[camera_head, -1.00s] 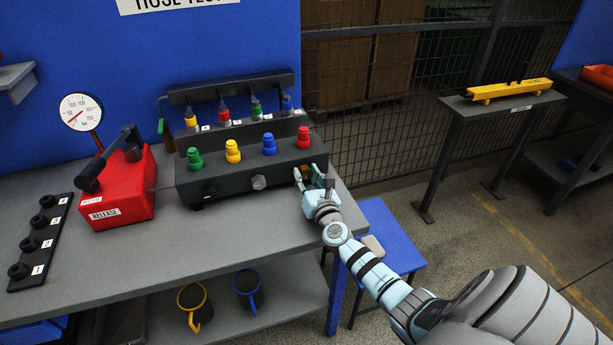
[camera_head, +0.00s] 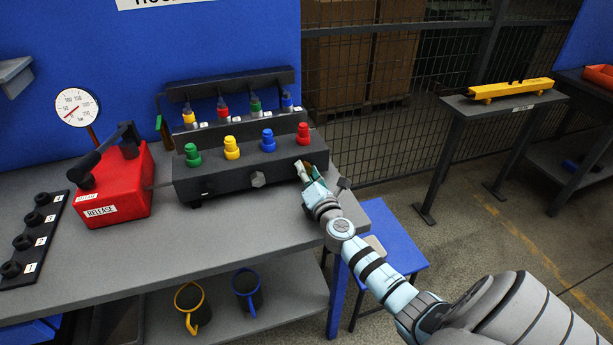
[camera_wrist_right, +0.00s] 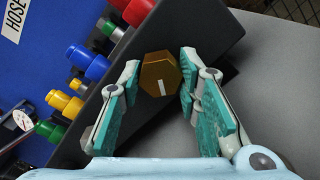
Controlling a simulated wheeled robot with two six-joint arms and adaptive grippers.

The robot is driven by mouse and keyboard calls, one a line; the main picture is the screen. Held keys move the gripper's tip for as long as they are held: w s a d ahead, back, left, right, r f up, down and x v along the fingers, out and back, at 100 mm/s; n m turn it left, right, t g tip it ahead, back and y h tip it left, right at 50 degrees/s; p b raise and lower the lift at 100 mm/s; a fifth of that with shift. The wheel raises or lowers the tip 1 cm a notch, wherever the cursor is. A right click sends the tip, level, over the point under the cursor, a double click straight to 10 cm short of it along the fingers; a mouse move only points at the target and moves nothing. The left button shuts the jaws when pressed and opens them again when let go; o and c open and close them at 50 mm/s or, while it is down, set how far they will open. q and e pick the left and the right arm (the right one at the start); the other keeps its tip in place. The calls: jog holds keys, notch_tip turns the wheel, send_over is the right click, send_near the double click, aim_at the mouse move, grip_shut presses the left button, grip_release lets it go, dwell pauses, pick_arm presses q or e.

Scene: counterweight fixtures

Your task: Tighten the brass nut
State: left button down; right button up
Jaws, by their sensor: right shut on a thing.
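The brass nut (camera_wrist_right: 160,74), a hexagon with a white mark on its face, sits on the front of the dark manifold block (camera_head: 225,182) at its right end. My right gripper (camera_head: 307,172) is at that end of the block and hides most of the nut in the head view. In the right wrist view the fingers of my right gripper (camera_wrist_right: 159,78) stand on either side of the nut, shut on it. My left gripper is out of view.
Green (camera_head: 192,155), yellow (camera_head: 232,148), blue (camera_head: 268,141) and red (camera_head: 302,134) caps stand on the block. A red release pump (camera_head: 125,185) with a gauge (camera_head: 76,107) is at left. A grey hex fitting (camera_head: 258,179) is on the block's front. The bench front (camera_head: 240,235) is clear.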

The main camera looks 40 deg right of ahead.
jog(key=m+b, duration=0.2)
jog(key=m, duration=0.3)
jog(key=shift+f+m, duration=0.15)
jog(key=shift+m, duration=0.15)
jog(key=m+b, duration=0.2)
jog(key=m, duration=0.2)
jog(key=shift+m, duration=0.4)
jog(key=o, duration=1.1)
jog(key=shift+o, duration=0.2)
jog(key=shift+s, duration=0.1)
jog(key=v, duration=1.2)
